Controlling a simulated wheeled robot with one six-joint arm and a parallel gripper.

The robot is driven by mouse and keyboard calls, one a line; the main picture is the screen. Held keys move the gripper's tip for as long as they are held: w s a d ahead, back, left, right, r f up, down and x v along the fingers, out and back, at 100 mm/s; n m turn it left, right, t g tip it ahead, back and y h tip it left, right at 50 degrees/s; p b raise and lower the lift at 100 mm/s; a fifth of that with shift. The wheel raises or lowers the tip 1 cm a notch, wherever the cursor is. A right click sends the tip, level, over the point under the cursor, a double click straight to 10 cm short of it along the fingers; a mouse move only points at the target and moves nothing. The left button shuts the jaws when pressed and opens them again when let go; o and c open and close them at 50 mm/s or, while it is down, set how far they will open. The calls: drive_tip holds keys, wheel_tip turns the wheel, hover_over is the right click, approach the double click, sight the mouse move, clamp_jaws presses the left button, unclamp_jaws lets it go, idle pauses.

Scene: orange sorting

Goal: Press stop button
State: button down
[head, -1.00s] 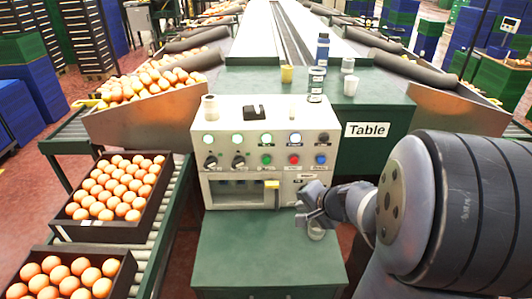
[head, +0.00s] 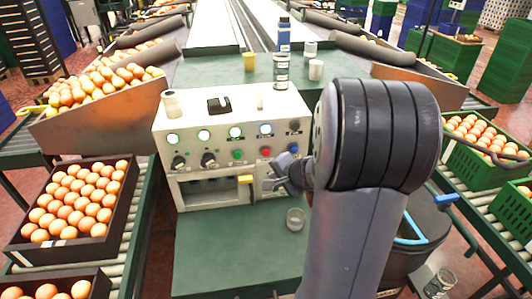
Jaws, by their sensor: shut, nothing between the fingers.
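The white control box (head: 186,107) stands on the green table in the middle of the head view. Its front has a lower row with two black knobs, a green button (head: 238,154), a red button (head: 266,152) and a blue button (head: 293,147). The labels are too small to read, so I cannot tell the stop button by its text. My gripper (head: 268,184) is shut and empty in front of the box, just below the red button and right of a yellow handle (head: 245,179). I cannot tell whether it touches the box.
A clear cup (head: 295,219) stands on the green table (head: 225,260) below my gripper. A blue bottle (head: 284,36), a jar (head: 281,72) and cups stand behind the box. Crates of oranges (head: 20,235) lie at left, green crates (head: 480,170) at right.

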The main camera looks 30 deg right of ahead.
sight(266, 152)
drive_tip(key=w+d+p, duration=0.2)
drive_tip(key=w, duration=0.5)
drive_tip(key=shift+w, duration=0.15)
idle(1.9)
drive_tip(key=shift+w+d, duration=0.15)
drive_tip(key=shift+w, duration=0.15)
drive_tip(key=shift+w+d, duration=0.15)
drive_tip(key=shift+w, duration=0.35)
idle(0.7)
drive_tip(key=shift+s, duration=0.1)
idle(0.3)
drive_tip(key=shift+s+a+b, duration=0.25)
drive_tip(key=shift+s+b, duration=0.45)
drive_tip(key=shift+s, duration=0.1)
drive_tip(key=shift+s, duration=0.1)
